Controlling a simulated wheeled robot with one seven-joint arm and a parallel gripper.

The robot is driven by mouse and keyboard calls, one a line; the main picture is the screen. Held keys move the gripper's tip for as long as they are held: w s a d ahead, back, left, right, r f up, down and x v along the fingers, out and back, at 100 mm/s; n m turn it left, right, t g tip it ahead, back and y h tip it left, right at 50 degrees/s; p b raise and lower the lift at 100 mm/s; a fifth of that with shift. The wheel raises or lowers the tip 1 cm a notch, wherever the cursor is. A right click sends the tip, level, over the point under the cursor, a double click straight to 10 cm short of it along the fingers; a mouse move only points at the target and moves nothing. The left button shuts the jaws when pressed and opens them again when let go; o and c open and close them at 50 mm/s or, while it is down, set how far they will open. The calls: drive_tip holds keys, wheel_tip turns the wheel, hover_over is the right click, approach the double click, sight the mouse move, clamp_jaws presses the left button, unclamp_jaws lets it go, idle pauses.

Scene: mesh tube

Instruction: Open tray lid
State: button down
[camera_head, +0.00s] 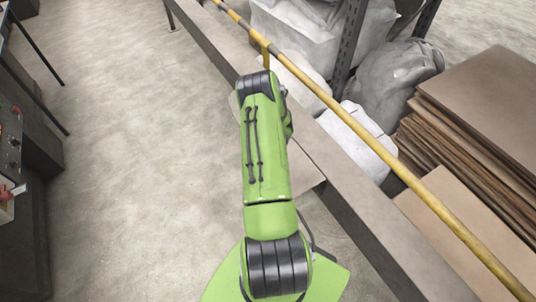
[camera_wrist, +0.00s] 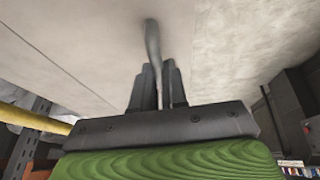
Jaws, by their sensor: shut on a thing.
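The tray lid (camera_wrist: 75,45) shows in the wrist view as a wide, pale flat panel filling the upper part, with a thin seam across it. A slim grey handle (camera_wrist: 152,40) stands out from the panel. My gripper (camera_wrist: 158,72) has its two dark fingers shut on this handle, one at each side. In the head view my green arm reaches away and hides the gripper and handle. The rest of the tray is hidden.
A yellow rail (camera_head: 395,165) and a grey beam (camera_head: 345,205) run diagonally along the right. Beyond them are wrapped bundles (camera_head: 405,75) and stacked brown boards (camera_head: 480,120). A dark machine with controls (camera_head: 12,135) stands at the left edge. The concrete floor (camera_head: 130,150) between is clear.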

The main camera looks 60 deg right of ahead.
drive_tip(key=shift+s+d+r, duration=0.25)
drive_tip(key=shift+d+r, duration=0.1)
drive_tip(key=shift+d, duration=0.05)
drive_tip(key=c, duration=1.2)
unclamp_jaws()
drive_tip(key=shift+o, duration=0.2)
drive_tip(key=shift+a, duration=0.1)
drive_tip(key=shift+a+r, duration=0.1)
drive_tip(key=shift+r, duration=0.15)
drive_tip(key=p+v, duration=0.1)
drive_tip(key=v, duration=1.4)
drive_tip(key=shift+a+r, duration=0.1)
